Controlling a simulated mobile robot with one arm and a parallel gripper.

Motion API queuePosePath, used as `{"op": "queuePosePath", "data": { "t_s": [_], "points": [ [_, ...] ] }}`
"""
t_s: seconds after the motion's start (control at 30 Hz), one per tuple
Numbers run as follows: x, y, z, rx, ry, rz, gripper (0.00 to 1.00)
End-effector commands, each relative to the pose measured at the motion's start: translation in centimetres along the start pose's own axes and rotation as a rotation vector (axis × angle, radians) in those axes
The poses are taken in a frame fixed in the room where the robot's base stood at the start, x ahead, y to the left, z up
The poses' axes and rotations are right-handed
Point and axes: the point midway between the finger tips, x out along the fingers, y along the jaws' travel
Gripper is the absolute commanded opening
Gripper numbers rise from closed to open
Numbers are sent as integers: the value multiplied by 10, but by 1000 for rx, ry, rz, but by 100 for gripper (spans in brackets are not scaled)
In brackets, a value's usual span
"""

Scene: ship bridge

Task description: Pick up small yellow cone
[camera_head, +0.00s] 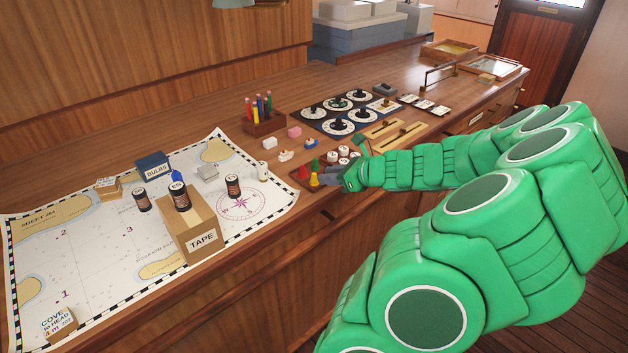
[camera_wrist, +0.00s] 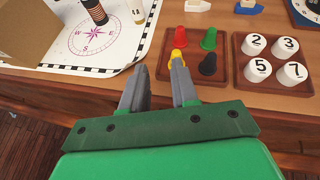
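The small yellow cone (camera_wrist: 177,55) stands on the front left part of a brown wooden tray (camera_wrist: 193,54) in the wrist view. It also shows in the head view (camera_head: 314,179). My gripper (camera_wrist: 159,67) is open, with nothing between its fingers. The right fingertip lies directly in front of the yellow cone and hides its lower part; I cannot tell whether they touch. The left fingertip is left of the tray, over the counter. In the head view my gripper (camera_head: 345,181) is low at the tray's right side.
A red cone (camera_wrist: 180,36), a green cone (camera_wrist: 209,39) and a black cone (camera_wrist: 208,65) share the tray. A second tray with numbered white pieces (camera_wrist: 256,69) is close on the right. The chart (camera_head: 105,240) with a tape box (camera_head: 190,228) lies left.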

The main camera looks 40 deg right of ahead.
Motion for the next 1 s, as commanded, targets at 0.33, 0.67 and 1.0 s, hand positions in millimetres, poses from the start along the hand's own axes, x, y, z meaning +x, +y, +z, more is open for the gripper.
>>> {"op": "queuePosePath", "data": {
  "t_s": [0.33,0.67,1.0],
  "points": [
    [1,-18,-13,75,-10,-47,29],
    [21,-20,-14,72,-6,-47,29],
    [55,-21,-14,72,-8,-43,29]
  ]
}}
